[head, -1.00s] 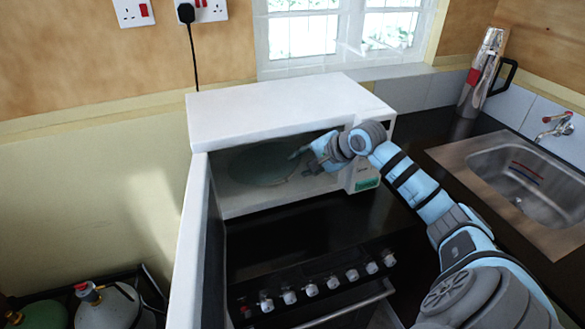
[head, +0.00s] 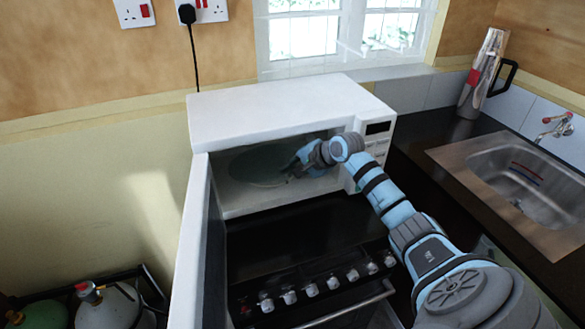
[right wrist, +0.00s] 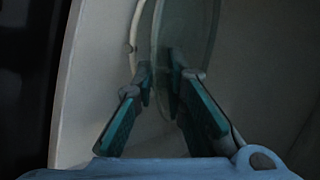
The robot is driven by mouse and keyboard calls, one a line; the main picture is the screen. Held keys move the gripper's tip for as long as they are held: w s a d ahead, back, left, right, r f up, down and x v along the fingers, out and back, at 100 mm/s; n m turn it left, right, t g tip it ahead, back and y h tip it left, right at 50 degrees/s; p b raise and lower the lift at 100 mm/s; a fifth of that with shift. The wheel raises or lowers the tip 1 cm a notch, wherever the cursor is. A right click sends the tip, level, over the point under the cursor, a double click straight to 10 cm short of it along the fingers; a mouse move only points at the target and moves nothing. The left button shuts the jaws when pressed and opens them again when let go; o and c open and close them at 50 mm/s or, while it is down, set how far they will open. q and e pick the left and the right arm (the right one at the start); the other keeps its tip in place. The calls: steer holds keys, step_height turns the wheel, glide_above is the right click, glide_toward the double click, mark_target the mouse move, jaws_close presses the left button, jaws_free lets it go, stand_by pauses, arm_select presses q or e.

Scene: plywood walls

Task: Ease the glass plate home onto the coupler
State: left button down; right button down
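The glass plate (head: 255,165) is a thin, clear, greenish disc inside the open microwave (head: 265,105). In the right wrist view the plate (right wrist: 190,35) is seen steeply from the side, its rim between the fingers. My right gripper (head: 290,170) reaches in at the cavity's right side. In the right wrist view its fingers (right wrist: 160,80) are close together, one on each face of the rim, and appear shut on it. A pale round edge shows on the cavity floor beside the plate. I cannot make out the coupler. My left gripper is not in view.
The microwave door (head: 190,250) stands open on the left, towards me. The control panel (head: 375,150) is right of the opening, close to my right arm. A hob with several knobs (head: 311,290) is below. A sink (head: 520,185) and a flask (head: 482,75) are at right.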

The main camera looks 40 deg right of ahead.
steer(key=shift+s+f, duration=0.1)
steer(key=shift+s, duration=0.05)
steer(key=shift+s+d, duration=0.1)
steer(key=shift+s, duration=0.6)
steer(key=c, duration=1.6)
jaws_free()
steer(key=shift+w+d, duration=0.1)
steer(key=shift+w, duration=0.1)
steer(key=shift+o, duration=0.2)
steer(key=v, duration=0.7)
steer(key=shift+s+r, duration=0.25)
steer(key=shift+r, duration=0.05)
